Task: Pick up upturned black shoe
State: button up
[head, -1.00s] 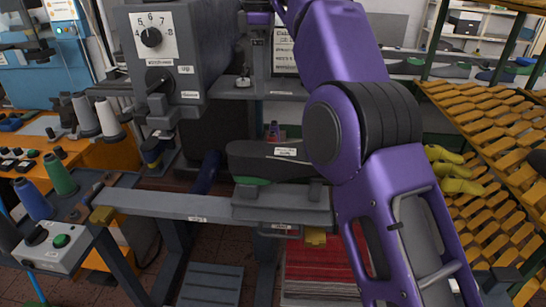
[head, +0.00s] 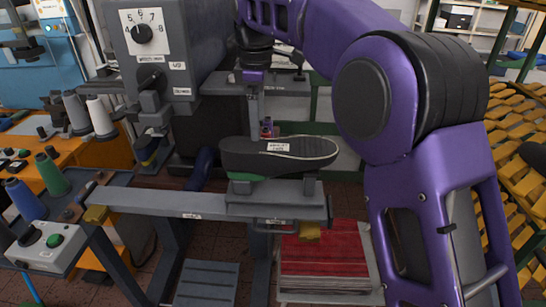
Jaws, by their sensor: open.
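The upturned black shoe (head: 308,147) lies sole up, with a small white label on it, on a grey stand (head: 275,205) at the end of a long grey beam. A green part shows beneath its left end. My gripper (head: 255,125) is open and points down above the left-middle part of the shoe. Its fingers show nearly edge-on, close to the shoe's upper edge. I cannot tell from this view whether they touch it or are beside or behind it.
A grey machine with a dial (head: 144,33) stands at left behind the beam. Thread cones (head: 100,115) and a control box (head: 47,245) are at left. A red-topped stack (head: 325,255) lies below the stand. An orange rack (head: 510,120) is at right, partly behind my arm.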

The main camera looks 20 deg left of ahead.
aim_at(260, 145)
jog(key=f, duration=0.3)
jog(key=f+b, duration=0.1)
jog(key=f, duration=0.2)
jog(key=shift+w+d+f, duration=0.1)
jog(key=shift+w+f, duration=0.1)
grip_shut()
jog(key=shift+r, duration=0.15)
